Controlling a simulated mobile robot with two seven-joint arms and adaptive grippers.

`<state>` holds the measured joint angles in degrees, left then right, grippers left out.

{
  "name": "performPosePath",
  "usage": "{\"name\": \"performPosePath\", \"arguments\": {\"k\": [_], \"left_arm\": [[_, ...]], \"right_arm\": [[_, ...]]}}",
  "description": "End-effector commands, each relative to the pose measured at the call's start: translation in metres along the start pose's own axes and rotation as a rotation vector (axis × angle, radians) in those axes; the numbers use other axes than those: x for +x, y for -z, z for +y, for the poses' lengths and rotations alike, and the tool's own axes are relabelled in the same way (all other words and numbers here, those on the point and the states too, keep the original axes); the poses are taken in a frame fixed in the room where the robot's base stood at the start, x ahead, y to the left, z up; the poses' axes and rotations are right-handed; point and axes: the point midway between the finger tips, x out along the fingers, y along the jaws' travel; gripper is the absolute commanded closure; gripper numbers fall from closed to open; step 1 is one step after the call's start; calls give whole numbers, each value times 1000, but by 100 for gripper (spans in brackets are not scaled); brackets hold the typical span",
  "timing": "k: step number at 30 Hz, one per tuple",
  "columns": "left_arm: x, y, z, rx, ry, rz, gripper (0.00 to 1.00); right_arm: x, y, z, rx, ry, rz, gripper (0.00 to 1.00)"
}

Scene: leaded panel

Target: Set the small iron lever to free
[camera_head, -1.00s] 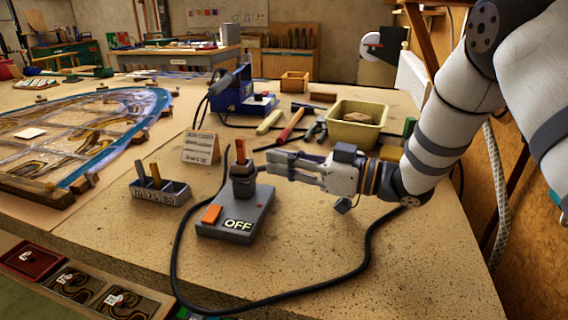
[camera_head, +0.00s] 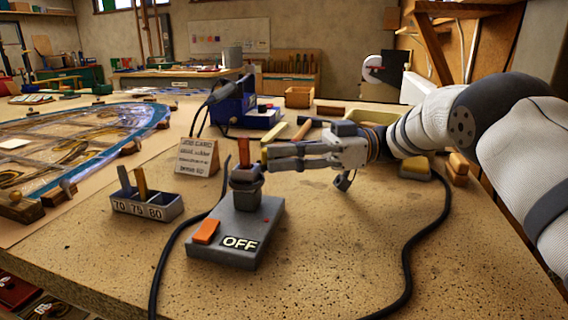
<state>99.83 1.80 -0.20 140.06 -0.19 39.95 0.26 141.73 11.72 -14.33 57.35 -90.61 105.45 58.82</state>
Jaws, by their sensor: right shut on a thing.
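A small iron (camera_head: 246,182) with an orange-brown upright tip stands on a grey box (camera_head: 225,251). The box has an orange rocker and a label reading OFF. My right gripper (camera_head: 271,158) comes in from the right, its fingers close together, their tips just right of the iron's upper part. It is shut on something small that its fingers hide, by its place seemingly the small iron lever. I cannot make out the lever or its setting. My left gripper is not in view.
A grey rack (camera_head: 147,207) marked 70 75 80 stands left of the box, a printed card (camera_head: 197,157) behind it. A blue station (camera_head: 236,103) stands farther back. A black cable (camera_head: 407,265) loops over the bench.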

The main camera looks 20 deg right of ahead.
Motion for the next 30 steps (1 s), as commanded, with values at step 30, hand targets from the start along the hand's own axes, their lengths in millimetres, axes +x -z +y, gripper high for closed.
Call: {"name": "performPosePath", "arguments": {"k": [30], "left_arm": [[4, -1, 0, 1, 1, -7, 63]], "right_arm": [[-12, 0, 2, -1, 17, 1, 63]]}}
